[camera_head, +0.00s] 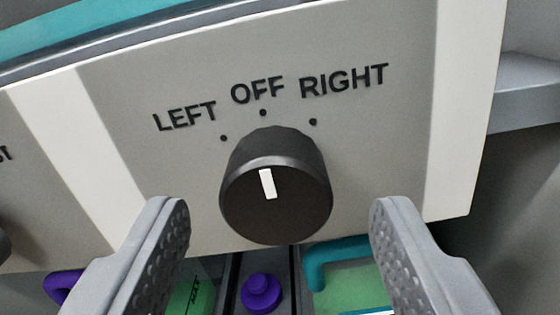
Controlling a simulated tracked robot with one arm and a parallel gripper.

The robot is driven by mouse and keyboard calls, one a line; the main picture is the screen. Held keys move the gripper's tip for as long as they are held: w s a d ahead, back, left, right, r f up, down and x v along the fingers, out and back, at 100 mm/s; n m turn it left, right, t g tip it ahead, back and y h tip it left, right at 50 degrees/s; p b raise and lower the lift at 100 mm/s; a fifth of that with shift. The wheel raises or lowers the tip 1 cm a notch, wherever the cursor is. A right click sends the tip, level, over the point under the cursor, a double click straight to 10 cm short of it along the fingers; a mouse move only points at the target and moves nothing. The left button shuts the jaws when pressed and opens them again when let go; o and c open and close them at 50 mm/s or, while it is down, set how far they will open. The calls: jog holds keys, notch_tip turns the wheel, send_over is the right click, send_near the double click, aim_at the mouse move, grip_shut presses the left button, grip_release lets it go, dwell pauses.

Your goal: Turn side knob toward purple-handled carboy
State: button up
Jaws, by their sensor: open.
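The side knob (300,208) is a round black knob on a pale panel. Its white mark points up, tilted slightly left, toward the OFF dot. LEFT, OFF and RIGHT labels stand above it. My gripper (280,207) is open, with one grey finger to the left of the knob and one to the right. Clear gaps show between both fingers and the knob in the picture. The purple handle (63,285) shows at the lower left, mostly hidden behind my left finger. Green contents with a MAX mark (195,292) show beside that finger.
A teal handle (330,255) with a pale green container (345,285) is at the lower right. A purple round cap (261,290) sits below the knob. Part of another dark knob (3,243) shows at the left edge. The panel's right edge borders grey structure.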

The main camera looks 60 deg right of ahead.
jog(key=shift+w+d, duration=0.2)
jog(key=shift+d, duration=0.35)
